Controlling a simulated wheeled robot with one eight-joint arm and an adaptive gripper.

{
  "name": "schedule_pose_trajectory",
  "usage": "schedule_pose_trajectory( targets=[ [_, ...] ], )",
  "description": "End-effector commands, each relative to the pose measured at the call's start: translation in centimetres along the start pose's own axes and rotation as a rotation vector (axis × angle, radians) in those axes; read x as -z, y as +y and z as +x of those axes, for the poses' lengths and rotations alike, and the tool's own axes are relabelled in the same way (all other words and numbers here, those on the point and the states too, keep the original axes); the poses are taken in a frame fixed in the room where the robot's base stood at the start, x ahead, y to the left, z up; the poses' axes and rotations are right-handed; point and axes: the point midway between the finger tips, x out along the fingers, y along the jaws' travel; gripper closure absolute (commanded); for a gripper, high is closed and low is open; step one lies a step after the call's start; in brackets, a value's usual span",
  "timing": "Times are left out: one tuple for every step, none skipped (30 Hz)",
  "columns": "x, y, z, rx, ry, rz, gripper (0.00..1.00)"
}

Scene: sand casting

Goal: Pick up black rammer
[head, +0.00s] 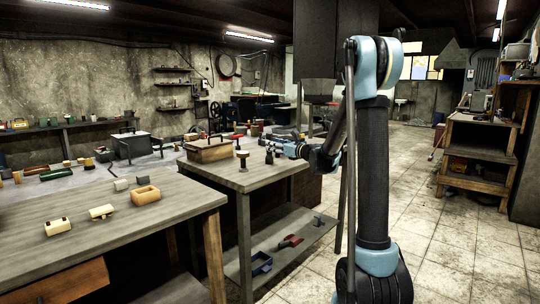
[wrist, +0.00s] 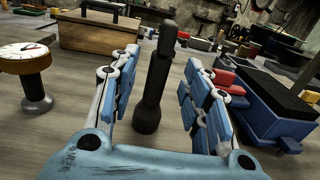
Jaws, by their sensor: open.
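The black rammer (wrist: 155,90) stands upright on the wooden table in the wrist view, with a wide round base and a narrower top. My gripper (wrist: 161,62) is open, its blue fingers on the left and right of the rammer. The rammer is between them, and I see gaps on both sides, so it is not gripped. In the head view a small dark upright shape that looks like the rammer (head: 269,156) stands on the middle table, just left of my gripper (head: 284,149).
A round-topped dial on a dark stand (wrist: 28,62) is at left in the wrist view. A wooden box (wrist: 98,37) stands behind it. A blue block with a black top (wrist: 268,105) and red pieces are close at right. Bare tabletop lies around the rammer's base.

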Motion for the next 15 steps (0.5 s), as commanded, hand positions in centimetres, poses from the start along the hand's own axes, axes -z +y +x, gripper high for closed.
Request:
schedule_pose_trajectory(
  targets=[
    [-0.1,0.1,0.7,-0.002,0.000,0.000,0.57],
    [-0.2,0.1,1.1,-0.002,0.000,0.000,0.57],
    [-0.3,0.1,1.7,-0.001,0.000,0.000,0.57],
    [-0.4,0.2,2.1,-0.002,0.000,0.000,0.57],
    [-0.4,0.2,2.6,-0.002,0.000,0.000,0.57],
    [-0.4,0.1,3.1,-0.002,0.000,0.000,0.57],
    [-0.4,0.1,3.4,-0.002,0.000,0.000,0.57],
    [-0.4,0.1,3.7,-0.001,0.000,0.000,0.57],
    [-0.4,0.1,4.0,0.000,0.000,0.000,0.57],
    [-0.4,0.1,4.1,0.000,0.000,0.000,0.57],
    [-0.4,0.1,4.1,0.000,0.000,0.000,0.57],
    [-0.4,0.1,4.2,0.000,0.000,0.000,0.57],
    [-0.4,0.1,4.1,0.001,0.000,0.000,0.57],
    [-0.4,0.1,4.1,0.001,0.000,0.000,0.57],
    [-0.4,0.1,4.1,0.001,0.000,0.000,0.57]
  ],
)
